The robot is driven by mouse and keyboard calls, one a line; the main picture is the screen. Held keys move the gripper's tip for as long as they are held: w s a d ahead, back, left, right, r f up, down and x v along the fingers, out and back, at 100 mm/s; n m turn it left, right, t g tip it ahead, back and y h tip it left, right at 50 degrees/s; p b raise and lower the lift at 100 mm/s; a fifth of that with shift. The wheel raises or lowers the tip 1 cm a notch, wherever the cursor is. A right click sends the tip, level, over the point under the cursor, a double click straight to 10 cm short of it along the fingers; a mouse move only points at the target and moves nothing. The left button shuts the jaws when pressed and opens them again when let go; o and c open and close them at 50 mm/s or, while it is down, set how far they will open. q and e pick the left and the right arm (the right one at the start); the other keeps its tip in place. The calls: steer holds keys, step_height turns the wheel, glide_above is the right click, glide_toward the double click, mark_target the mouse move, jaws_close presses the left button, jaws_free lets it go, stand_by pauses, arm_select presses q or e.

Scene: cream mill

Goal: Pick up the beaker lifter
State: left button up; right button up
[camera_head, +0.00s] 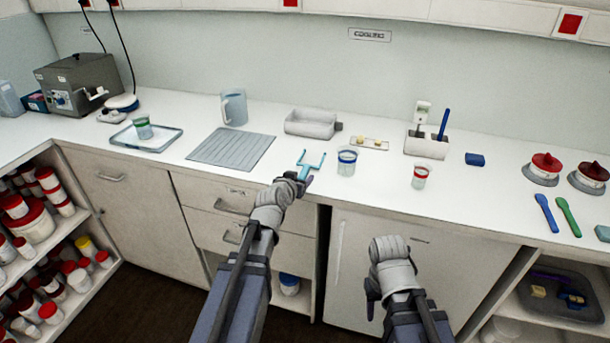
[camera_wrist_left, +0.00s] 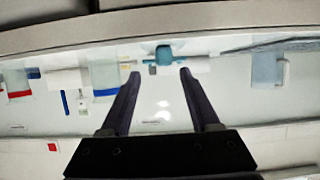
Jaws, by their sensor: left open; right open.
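The beaker lifter (camera_head: 309,162) is a teal two-pronged fork at the front of the white counter, its prongs pointing to the back. My left gripper (camera_head: 298,179) is at its near end and hides its handle. In the left wrist view, which looks upside down, a teal part of the lifter (camera_wrist_left: 165,52) shows between and just beyond the two spread dark fingers of my left gripper (camera_wrist_left: 160,74). I cannot tell whether they touch it. My right gripper (camera_head: 373,292) is open and low in front of the cabinet door, apart from the counter; its fingers are mostly hidden.
A blue-banded beaker (camera_head: 347,163) stands close right of the lifter, and a red-banded beaker (camera_head: 420,177) farther right. A ribbed grey mat (camera_head: 231,150) lies to the left. A grey bin (camera_head: 311,123) stands behind. The counter's front edge is just below my left gripper.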

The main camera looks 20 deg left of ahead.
mark_target(303, 171)
arm_select(q)
steer(key=shift+a+b+x, duration=0.15)
steer(key=shift+b+x, duration=0.35)
steer(key=shift+x, duration=1.2)
steer(key=shift+a+b+x, duration=0.2)
steer(key=shift+b+x, duration=0.25)
steer(key=shift+x, duration=1.3)
steer(key=shift+r, duration=0.2)
jaws_close()
